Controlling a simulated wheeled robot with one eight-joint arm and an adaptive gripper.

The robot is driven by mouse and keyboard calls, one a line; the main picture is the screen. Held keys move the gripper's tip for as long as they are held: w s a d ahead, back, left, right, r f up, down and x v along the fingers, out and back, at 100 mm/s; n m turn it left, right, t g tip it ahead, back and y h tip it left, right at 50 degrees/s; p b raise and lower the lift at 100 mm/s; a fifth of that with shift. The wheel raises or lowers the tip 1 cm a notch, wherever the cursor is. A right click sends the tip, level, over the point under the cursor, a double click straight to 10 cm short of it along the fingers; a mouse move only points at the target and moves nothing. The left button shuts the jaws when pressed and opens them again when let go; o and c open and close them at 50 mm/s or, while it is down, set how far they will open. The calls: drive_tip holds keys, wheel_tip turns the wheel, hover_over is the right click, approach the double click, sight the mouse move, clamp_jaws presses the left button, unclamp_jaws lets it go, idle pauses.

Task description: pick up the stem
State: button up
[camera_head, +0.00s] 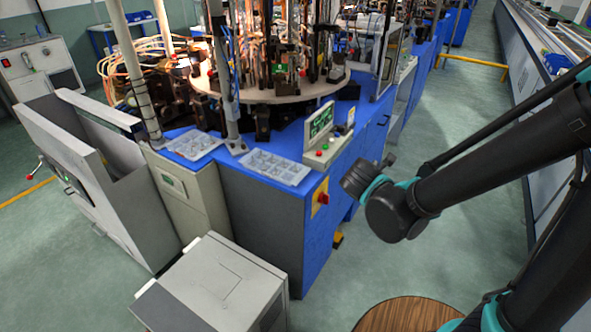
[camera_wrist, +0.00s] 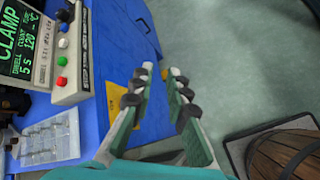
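I cannot make out the stem for certain in either view. A clear compartmented tray (camera_head: 275,167) lies on the front corner of the blue machine, holding small pieces too small to tell apart. It also shows at the lower left of the wrist view (camera_wrist: 50,140). A second similar tray (camera_head: 193,145) lies further left.
A control panel (camera_head: 325,137) with a green "CLAMP" screen (camera_wrist: 20,42) and coloured buttons stands beside the near tray. A round turntable (camera_head: 275,90) with upright fixtures is behind. A grey cabinet (camera_head: 215,285) and a wooden barrel (camera_wrist: 285,155) stand nearby. Open floor lies right.

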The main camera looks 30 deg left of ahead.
drive_tip(key=s+a+r+n+t+y, duration=0.1)
drive_tip(key=s+a+n+y, duration=0.1)
drive_tip(key=s+a+n, duration=0.35)
drive_tip(key=s+a+n+t+y, duration=0.1)
drive_tip(key=s+a+n, duration=0.15)
drive_tip(key=a, duration=0.55)
drive_tip(key=s+a+r+n+t+y, duration=0.1)
drive_tip(key=s+a+n+y, duration=0.15)
drive_tip(key=a+n, duration=0.35)
drive_tip(key=shift+m, duration=0.6)
drive_tip(key=x, duration=1.1)
drive_tip(key=f+x, duration=0.1)
drive_tip(key=x, duration=0.4)
drive_tip(key=shift+s+a+f, duration=0.15)
drive_tip(key=shift+s+a, duration=0.05)
drive_tip(key=shift+a, duration=0.05)
drive_tip(key=shift+c, duration=0.3)
clamp_jaws()
